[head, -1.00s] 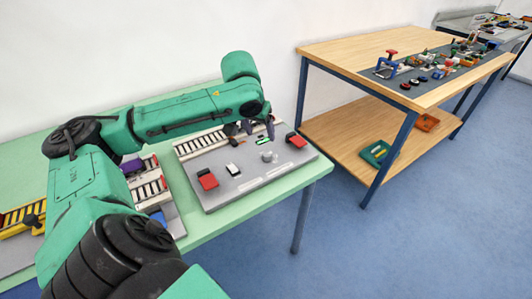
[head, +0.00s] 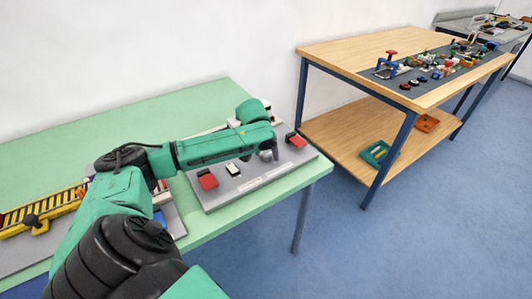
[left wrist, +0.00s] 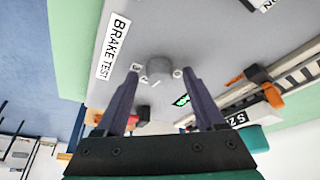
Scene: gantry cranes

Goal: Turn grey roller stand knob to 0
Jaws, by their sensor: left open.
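The grey round knob (left wrist: 158,68) sits on a light grey board (left wrist: 200,25) in the left wrist view, beside a BRAKE TEST label (left wrist: 112,45). Small marks surround the knob; one to its right looks like a 0. My left gripper (left wrist: 160,73) is open, with its two dark fingertips on either side of the knob. I cannot tell whether they touch it. In the head view the board (head: 240,195) lies on the green table, and my left arm covers much of it. My right gripper is not in view.
The board also carries a red block (head: 208,181), a white rocker piece (head: 233,169) and another red block (head: 297,141). A dark round knob (left wrist: 257,73) and a rail are near the gripper. A wooden workbench (head: 350,50) stands to the right across clear floor.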

